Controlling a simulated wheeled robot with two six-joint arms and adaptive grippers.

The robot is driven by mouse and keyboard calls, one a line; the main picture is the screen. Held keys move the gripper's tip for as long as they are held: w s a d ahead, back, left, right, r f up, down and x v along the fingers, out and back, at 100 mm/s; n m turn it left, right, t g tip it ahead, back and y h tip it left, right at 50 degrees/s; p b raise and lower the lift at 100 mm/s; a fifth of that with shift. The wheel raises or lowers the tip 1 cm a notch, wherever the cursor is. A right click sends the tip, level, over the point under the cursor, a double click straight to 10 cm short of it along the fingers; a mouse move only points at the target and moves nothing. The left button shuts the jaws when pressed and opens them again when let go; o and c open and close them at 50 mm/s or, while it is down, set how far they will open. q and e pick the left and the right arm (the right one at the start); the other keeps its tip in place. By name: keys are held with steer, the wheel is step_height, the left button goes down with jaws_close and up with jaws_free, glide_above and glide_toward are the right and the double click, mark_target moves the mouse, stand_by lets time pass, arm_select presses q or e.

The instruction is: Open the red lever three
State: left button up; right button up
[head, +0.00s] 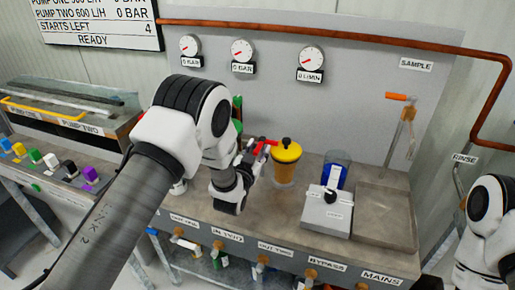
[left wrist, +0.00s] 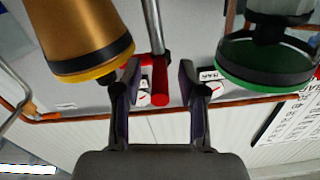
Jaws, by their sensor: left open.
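A red lever (head: 266,144) stands above the bench, just left of the yellow-capped amber jar. In the left wrist view the red lever (left wrist: 158,92) lies between my two fingers, beside a grey upright pipe. My left gripper (head: 252,158) is open around the lever, with a gap showing on both sides of it. The left gripper's dark fingers (left wrist: 160,88) also show in the left wrist view. My arm hides part of the area behind it in the head view. I cannot read a number for this lever. My right gripper is out of view.
The amber jar (head: 286,164) is close on the right of the gripper. A green-rimmed vessel (left wrist: 264,62) is on the other side. A blue cup (head: 335,170) and a white box (head: 328,213) stand further right. Gauges (head: 242,51) line the back panel.

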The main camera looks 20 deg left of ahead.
arm_select(q)
steer(key=shift+s, duration=0.1)
jaws_close()
steer(key=shift+a+f, duration=0.1)
steer(key=shift+w+a+m+g+h+b, duration=0.3)
steer(key=shift+a+m+g+h+b, duration=0.45)
steer(key=shift+m+h, duration=1.05)
steer(key=shift+w+a+m+g+h+b, duration=0.3)
steer(key=shift+m+g+h+b, duration=0.75)
steer(key=shift+h, duration=1.35)
steer(key=shift+w+a+m+g+h+b, duration=0.25)
steer(key=shift+a+m+g+h+b, duration=0.65)
steer(key=shift+m+h, duration=1)
steer(key=shift+d+g+h, duration=0.3)
